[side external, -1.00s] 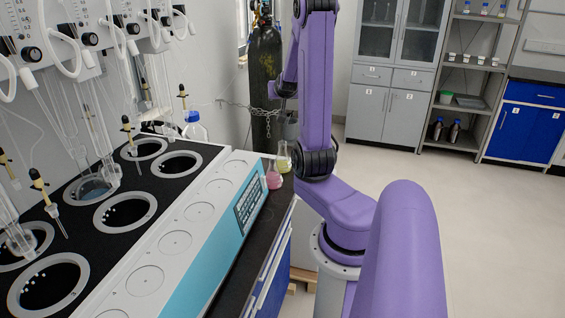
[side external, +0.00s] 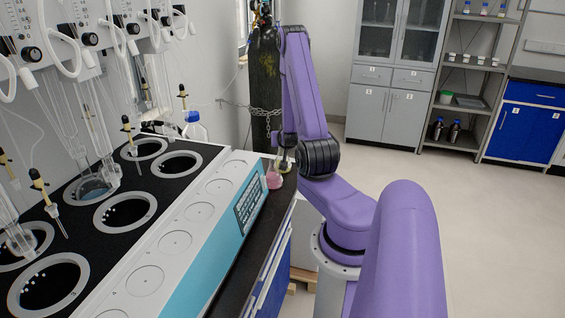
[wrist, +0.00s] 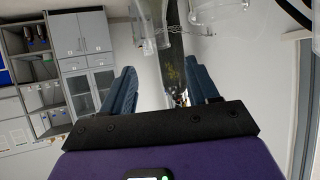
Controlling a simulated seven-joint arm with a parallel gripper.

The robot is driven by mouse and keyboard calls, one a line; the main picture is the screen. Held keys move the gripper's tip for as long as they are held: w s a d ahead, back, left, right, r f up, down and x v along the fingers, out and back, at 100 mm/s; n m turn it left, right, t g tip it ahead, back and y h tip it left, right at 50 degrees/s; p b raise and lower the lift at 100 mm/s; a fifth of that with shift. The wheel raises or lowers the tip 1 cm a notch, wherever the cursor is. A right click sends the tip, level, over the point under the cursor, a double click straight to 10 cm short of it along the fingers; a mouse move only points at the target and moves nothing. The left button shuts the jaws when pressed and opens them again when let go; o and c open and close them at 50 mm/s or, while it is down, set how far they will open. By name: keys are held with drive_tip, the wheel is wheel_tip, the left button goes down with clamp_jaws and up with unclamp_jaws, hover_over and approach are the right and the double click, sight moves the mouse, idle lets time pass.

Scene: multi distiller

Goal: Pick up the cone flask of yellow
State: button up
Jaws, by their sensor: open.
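The cone flask with yellow liquid (side external: 284,166) stands upright on the dark bench top at the far end, partly hidden by my gripper in the side view. A cone flask with pink liquid (side external: 273,181) stands beside it, closer to the camera. My gripper (wrist: 163,75) is open, with nothing between its two fingers in the wrist view. In the side view it is at the yellow flask, around its upper part; whether it touches the glass I cannot tell. Clear glassware (wrist: 150,30) shows at the top of the wrist view, beyond the fingers; its contents are unclear.
The white and teal distiller (side external: 200,212) with glass tubes fills the left side. A blue-capped bottle (side external: 195,130) stands behind it. A chained dark gas cylinder (side external: 264,80) stands beyond the bench. Cabinets (side external: 388,105) and shelves (side external: 466,90) are far right.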

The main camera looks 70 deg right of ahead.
sight(282, 156)
drive_tip(key=shift+a+f+x, duration=0.1)
drive_tip(key=shift+f+x, duration=0.1)
drive_tip(key=shift+x, duration=1.2)
drive_tip(key=shift+a+f+x, duration=0.1)
drive_tip(key=shift+f+x, duration=0.1)
drive_tip(key=shift+x, duration=1.2)
drive_tip(key=shift+a+f+x, duration=0.15)
drive_tip(key=shift+f+x, duration=0.1)
drive_tip(key=shift+x, duration=1.15)
drive_tip(key=shift+s, duration=0.1)
clamp_jaws()
